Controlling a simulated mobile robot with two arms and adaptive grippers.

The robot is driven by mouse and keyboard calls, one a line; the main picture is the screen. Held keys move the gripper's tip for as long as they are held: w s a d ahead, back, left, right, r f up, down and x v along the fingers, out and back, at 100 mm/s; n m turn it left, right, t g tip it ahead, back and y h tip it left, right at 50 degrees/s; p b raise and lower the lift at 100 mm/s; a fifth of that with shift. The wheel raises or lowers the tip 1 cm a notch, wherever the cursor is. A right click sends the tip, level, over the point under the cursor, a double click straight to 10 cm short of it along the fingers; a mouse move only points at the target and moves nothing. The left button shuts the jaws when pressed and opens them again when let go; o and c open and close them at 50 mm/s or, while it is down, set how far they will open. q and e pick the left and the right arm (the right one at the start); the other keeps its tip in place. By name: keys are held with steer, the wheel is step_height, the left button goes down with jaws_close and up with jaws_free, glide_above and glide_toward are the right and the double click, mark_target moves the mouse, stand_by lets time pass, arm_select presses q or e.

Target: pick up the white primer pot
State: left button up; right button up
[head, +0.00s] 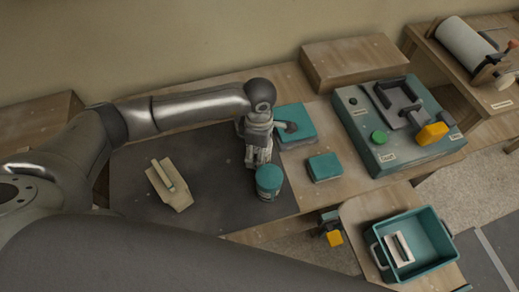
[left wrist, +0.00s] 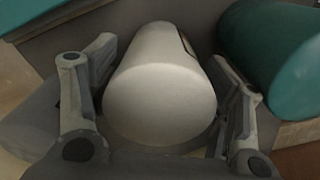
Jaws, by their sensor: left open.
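The white primer pot (left wrist: 158,88) lies between the two fingers of my left gripper (left wrist: 155,100) in the left wrist view. The fingers are open, one on each side of it, and I see a gap at the left finger. In the head view my left gripper (head: 259,160) points down over the dark mat, and I cannot make out the white pot behind it. A teal pot (head: 268,181) stands right beside the gripper; it also shows at the right of the left wrist view (left wrist: 275,50). My right gripper is not in view.
On the dark mat (head: 215,215) lies a beige trowel-like tool (head: 170,186). Teal blocks (head: 324,167) lie to the right of the gripper. Further right are a teal machine (head: 385,155) with a yellow part and a teal bin (head: 433,245). A wooden box (head: 355,62) stands behind.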

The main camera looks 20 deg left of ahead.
arm_select(q)
steer(key=shift+w, duration=0.1)
steer(key=c, duration=1.1)
